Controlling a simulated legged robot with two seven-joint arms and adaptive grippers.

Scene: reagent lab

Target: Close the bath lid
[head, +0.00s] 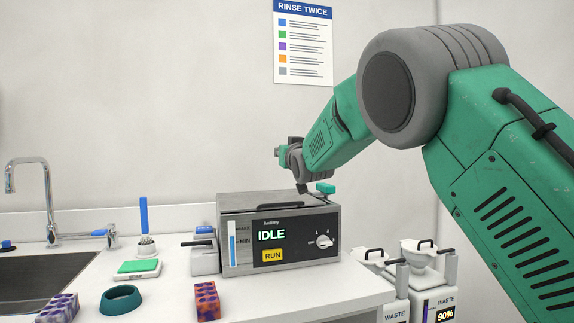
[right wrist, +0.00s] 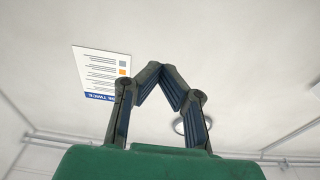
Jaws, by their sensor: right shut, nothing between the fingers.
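The bath (head: 250,246) is a grey box with a dark front panel, reading IDLE, on the white counter in the head view. Its grey lid (head: 262,197) lies flat across the top, with a dark handle along the front edge; whether it is fully seated is hard to tell. My right gripper (head: 283,152) is small in the head view, above and behind the lid and apart from it. In the right wrist view its fingers (right wrist: 161,72) are shut with their tips together and nothing between them. My left gripper is out of view.
Two waste containers (head: 420,300) with funnels stand right of the counter. A teal ring (head: 121,299), a speckled rack (head: 207,300), a green-topped block (head: 138,268) and a sink (head: 35,285) lie to the left. A poster (head: 303,42) hangs on the wall.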

